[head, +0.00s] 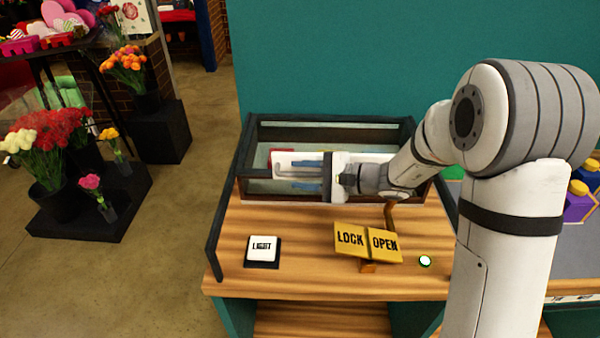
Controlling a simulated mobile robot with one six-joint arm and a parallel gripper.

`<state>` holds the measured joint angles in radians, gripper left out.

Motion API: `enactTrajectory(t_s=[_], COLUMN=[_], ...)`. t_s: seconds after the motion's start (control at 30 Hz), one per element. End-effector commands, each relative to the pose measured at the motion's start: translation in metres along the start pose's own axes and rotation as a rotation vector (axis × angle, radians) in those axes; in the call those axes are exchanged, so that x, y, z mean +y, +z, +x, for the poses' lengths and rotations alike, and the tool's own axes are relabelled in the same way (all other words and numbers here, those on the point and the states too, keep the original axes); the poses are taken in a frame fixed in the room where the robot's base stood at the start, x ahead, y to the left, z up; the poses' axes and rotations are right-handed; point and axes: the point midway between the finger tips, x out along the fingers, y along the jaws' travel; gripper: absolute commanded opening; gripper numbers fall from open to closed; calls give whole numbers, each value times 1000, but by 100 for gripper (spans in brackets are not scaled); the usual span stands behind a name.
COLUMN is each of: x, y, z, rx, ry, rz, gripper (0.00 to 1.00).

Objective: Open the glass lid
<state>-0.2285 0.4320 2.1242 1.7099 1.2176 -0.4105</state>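A dark-framed glass case (247,150) stands at the back of the wooden counter. The glass lid is hard to tell apart from the case's clear panes, and I cannot tell how far it is open. My gripper (297,175) is over the case, pointing left. Its two fingers are apart with nothing visible between them. I cannot tell whether it touches the glass. A yellow two-part plate reading LOCK (349,239) and OPEN (384,244) is in front of the case. A brown lever (390,215) rises behind it. My arm hides the case's right part.
A white LIGHT button (263,249) sits on the counter's (310,270) left, and a small green-lit button (425,261) on its right. Dark rails edge the counter. Flowers on black stands (90,205) are at left; a teal wall (340,60) is behind.

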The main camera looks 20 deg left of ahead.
Motion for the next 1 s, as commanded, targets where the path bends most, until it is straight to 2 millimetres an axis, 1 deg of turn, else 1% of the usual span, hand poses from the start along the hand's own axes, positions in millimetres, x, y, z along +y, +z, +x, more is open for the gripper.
enactTrajectory(t_s=[0.07, 0.1, 0.5, 0.83, 0.87, 0.9, 1.0], x=[0, 0, 0, 1, 0, 0, 3], y=[0, 0, 0, 0, 4, 2, 4], z=[0, 0, 0, 0, 14, 7, 3], rx=[0, 0, -1, -1, -7, -4, -5], ry=[0, 0, 1, 2, 6, 3, 3], rz=[0, 0, 0, 1, -1, 0, -1], gripper=[34, 33, 0, 0, 0, 0, 0])
